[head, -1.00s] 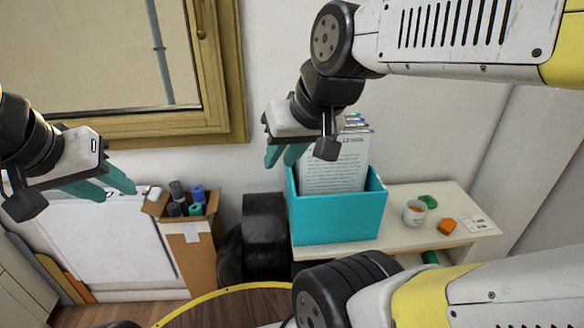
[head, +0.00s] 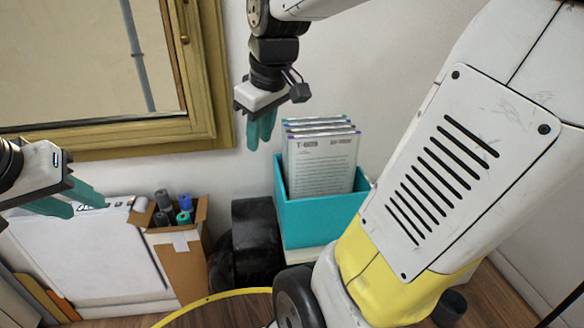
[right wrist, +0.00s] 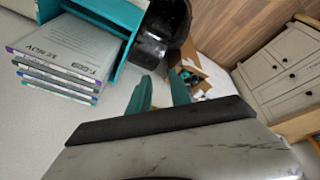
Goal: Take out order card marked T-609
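Several order cards (head: 322,160) stand upright in a turquoise box (head: 318,222), stacked front to back with their tops above its rim. The front card's header starts with "T-" in the head view. In the right wrist view the nearest card (right wrist: 75,45) carries a blurred mark that looks like T-609. The marks on the cards behind are hidden. My right gripper (head: 260,131) is open and empty, left of the cards and apart from them. My left gripper (head: 68,200) is open and empty at the far left, over the white board.
The box stands on a pale bench (head: 305,257), largely covered by my arm. A cardboard box (head: 182,262) with rolls and a black object (head: 248,245) stand to its left. A white board (head: 88,252) leans on the wall. A window frame (head: 205,100) is behind.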

